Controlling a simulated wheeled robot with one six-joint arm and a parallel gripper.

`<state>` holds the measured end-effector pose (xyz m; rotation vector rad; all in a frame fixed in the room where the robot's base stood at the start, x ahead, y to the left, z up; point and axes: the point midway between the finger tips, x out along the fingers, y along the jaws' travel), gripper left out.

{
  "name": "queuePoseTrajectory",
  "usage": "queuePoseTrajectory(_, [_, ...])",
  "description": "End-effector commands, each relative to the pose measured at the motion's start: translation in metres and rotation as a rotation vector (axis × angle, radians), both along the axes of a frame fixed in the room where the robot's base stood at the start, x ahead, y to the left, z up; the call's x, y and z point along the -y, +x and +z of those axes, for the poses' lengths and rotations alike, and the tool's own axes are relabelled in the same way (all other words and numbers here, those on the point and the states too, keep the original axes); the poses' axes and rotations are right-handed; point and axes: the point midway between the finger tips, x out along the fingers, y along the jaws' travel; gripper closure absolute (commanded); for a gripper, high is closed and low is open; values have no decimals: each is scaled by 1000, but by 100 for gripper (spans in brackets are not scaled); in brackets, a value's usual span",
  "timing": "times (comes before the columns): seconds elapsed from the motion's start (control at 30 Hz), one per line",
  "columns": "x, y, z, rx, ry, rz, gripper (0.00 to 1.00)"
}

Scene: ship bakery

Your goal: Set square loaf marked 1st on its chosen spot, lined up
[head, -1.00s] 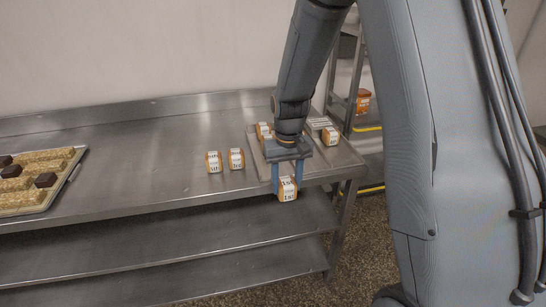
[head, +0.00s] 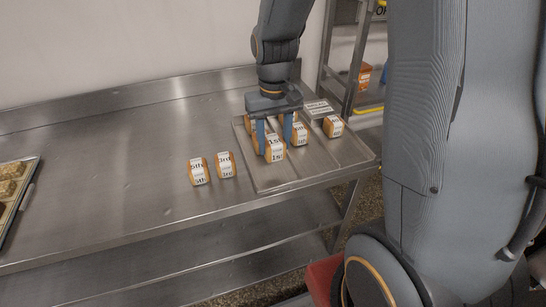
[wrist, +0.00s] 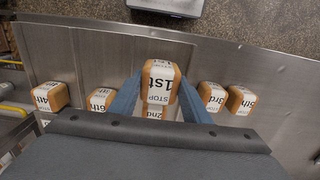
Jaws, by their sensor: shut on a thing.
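The square loaf marked 1st (head: 275,153) is a brown loaf with a white printed band. My gripper (head: 273,150) is shut on it, one blue finger on each side. It is over the left part of the metal tray (head: 268,181) at the counter's right end. In the wrist view the 1st loaf (wrist: 160,82) looks larger than the others, with the 2nd loaf (wrist: 153,112) partly hidden beyond it. The head view does not clearly show whether the held loaf touches the tray.
The 6th loaf (head: 299,133) and 4th loaf (head: 333,126) stand on the tray to the right. The 5th loaf (head: 198,173) and 3rd loaf (head: 226,165) stand on the bare counter left of it. A small plate (head: 319,108) lies at the tray's back. Open counter (head: 110,160) extends left.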

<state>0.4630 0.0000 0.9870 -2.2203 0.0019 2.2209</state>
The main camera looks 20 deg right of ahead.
Motion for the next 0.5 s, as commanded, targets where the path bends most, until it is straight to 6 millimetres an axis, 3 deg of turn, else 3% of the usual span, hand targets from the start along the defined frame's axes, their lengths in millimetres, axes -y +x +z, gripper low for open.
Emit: queuePoseTrajectory(0.5, [-1,-1,-54,-3,0,3,80])
